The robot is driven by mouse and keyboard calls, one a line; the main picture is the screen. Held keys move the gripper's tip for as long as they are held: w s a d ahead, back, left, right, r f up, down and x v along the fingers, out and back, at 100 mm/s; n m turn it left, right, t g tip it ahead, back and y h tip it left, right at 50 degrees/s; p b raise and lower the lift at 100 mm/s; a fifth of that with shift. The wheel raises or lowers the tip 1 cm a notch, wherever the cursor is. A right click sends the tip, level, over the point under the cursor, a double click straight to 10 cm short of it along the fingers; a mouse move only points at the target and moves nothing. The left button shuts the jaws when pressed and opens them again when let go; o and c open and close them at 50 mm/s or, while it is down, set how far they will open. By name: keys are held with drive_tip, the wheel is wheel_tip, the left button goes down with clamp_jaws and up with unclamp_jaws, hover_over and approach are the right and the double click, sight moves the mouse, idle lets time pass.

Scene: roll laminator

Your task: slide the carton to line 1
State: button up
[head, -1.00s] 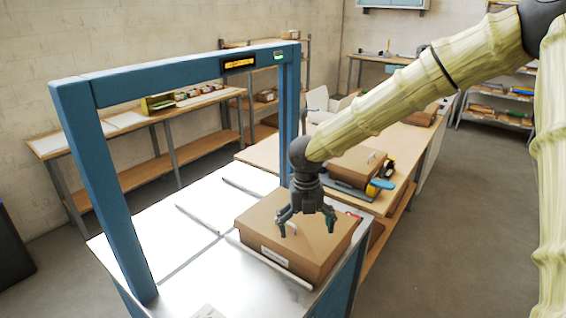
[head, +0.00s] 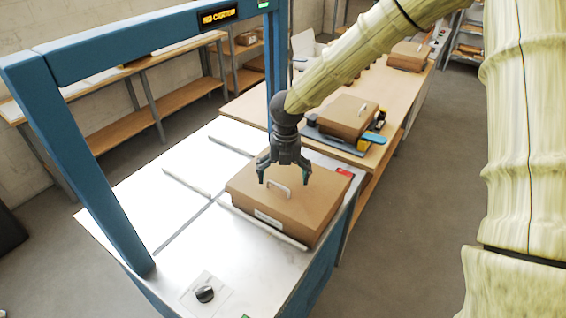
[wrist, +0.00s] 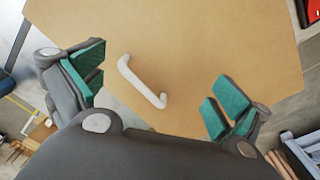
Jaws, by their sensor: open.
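The brown carton (head: 318,211) lies flat on the right part of a bright metal table (head: 150,215), with a white label on its front side. A white handle (head: 278,188) stands on its top. In the wrist view the handle (wrist: 142,82) lies between the spread fingers, across the carton top (wrist: 200,45). My gripper (head: 283,181) is open, pointing down over the carton at the handle; I see no grip on it. A thin dark line (head: 185,226) and short raised strips (head: 186,183) cross the table left of the carton. I cannot tell which is line 1.
A blue frame (head: 85,170) spans the table, with a lit display (head: 217,16) on its beam. A black knob (head: 205,294) sits at the table's front. A wooden bench (head: 385,105) behind holds another carton (head: 346,116). The table left of the carton is clear.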

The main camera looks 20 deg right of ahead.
sight(283, 185)
drive_tip(key=shift+a+f+p, duration=0.1)
drive_tip(key=shift+f+p, duration=0.2)
drive_tip(key=shift+f, duration=1.2)
drive_tip(key=shift+s, duration=0.15)
drive_tip(key=c, duration=0.9)
drive_tip(key=shift+o, duration=0.4)
drive_tip(key=shift+a+f, duration=0.1)
drive_tip(key=shift+a, duration=0.05)
